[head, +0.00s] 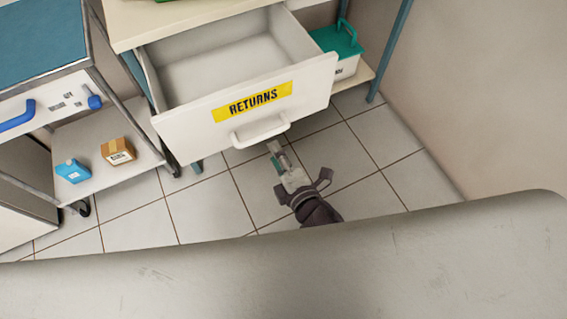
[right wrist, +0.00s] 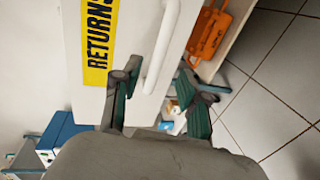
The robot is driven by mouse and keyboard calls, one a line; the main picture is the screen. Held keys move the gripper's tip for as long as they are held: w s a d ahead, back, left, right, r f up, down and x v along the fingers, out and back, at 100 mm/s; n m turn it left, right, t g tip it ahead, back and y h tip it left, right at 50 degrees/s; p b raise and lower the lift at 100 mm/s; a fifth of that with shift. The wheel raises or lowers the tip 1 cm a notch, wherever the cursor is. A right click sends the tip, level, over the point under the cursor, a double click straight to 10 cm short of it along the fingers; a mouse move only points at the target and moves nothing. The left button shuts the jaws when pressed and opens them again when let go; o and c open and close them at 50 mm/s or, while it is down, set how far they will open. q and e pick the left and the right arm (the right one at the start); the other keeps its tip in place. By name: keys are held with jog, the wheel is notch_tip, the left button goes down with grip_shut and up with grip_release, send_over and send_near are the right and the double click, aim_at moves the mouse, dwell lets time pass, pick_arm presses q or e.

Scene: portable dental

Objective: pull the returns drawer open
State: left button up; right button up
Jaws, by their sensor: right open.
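The returns drawer (head: 257,101) is white with a yellow "RETURNS" label (head: 252,101). It stands pulled out from the cabinet, and its empty inside shows. Its white bar handle (head: 260,130) is on the front, below the label; the handle also shows in the right wrist view (right wrist: 165,45). My right gripper (head: 277,154) is just below the handle in the head view. In the right wrist view its fingers (right wrist: 160,85) are apart, with the handle's near end seen between them. I cannot tell whether they touch it. My left gripper is not in view.
A teal-lidded box (head: 340,48) sits on a low shelf right of the drawer. The tiled floor (head: 375,150) in front is clear.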

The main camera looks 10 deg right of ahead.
jog(key=v, duration=0.4)
dwell(0.5)
